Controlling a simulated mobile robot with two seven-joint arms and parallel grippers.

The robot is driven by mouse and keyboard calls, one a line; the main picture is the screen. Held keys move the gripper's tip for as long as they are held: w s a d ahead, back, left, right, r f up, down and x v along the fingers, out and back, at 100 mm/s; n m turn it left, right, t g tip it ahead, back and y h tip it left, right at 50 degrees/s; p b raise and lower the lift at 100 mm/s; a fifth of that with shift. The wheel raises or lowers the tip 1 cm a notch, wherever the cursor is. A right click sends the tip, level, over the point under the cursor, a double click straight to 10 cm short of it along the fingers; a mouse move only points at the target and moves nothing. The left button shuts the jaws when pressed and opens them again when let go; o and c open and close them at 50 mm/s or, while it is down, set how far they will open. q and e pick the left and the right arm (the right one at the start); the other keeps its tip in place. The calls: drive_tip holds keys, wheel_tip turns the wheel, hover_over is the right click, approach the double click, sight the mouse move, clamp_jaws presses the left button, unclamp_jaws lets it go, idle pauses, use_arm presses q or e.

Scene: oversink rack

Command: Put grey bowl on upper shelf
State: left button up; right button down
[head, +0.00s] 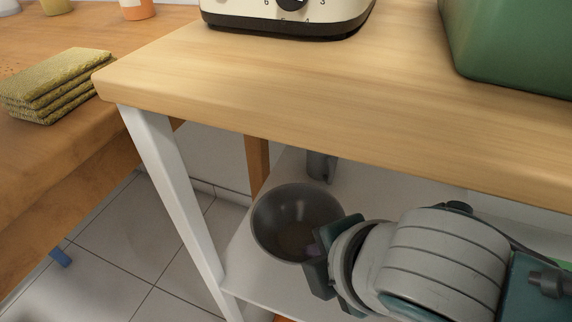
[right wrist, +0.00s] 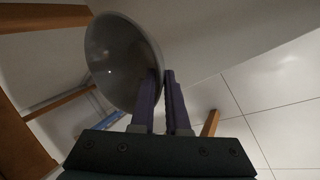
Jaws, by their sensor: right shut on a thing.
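The grey bowl (head: 290,215) is at the left end of the white shelf under the wooden top in the head view. My right gripper (head: 322,250) reaches in from the right and is shut on the bowl's right rim. In the right wrist view the bowl (right wrist: 112,62) shows at upper left, with its rim between the purple fingers of the right gripper (right wrist: 160,85). I cannot tell whether the bowl touches the white shelf (head: 380,190). My left gripper is in neither view.
The wooden top (head: 300,95) lies above the bowl and carries a cream appliance (head: 285,25) and a green box (head: 515,45). A white leg (head: 175,190) stands left of the bowl. A grey cylindrical object (head: 321,167) is behind it.

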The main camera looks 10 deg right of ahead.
drive_tip(key=shift+w+d+f+b, duration=0.2)
drive_tip(key=shift+w+f+b, duration=0.1)
drive_tip(key=shift+f+b, duration=0.25)
drive_tip(key=shift+w+d+f+b, duration=0.15)
drive_tip(key=shift+w+f+b, duration=0.15)
drive_tip(key=shift+f, duration=0.3)
drive_tip(key=shift+s+a+f+b, duration=0.2)
drive_tip(key=shift+f+b, duration=0.15)
drive_tip(key=shift+f, duration=0.2)
wheel_tip(320, 180, down, 4)
drive_tip(key=b, duration=0.3)
drive_tip(key=shift+d+r, duration=0.1)
drive_tip(key=shift+d, duration=0.05)
drive_tip(key=shift+w, duration=0.2)
drive_tip(key=shift+r, duration=0.15)
drive_tip(key=c, duration=0.9)
unclamp_jaws()
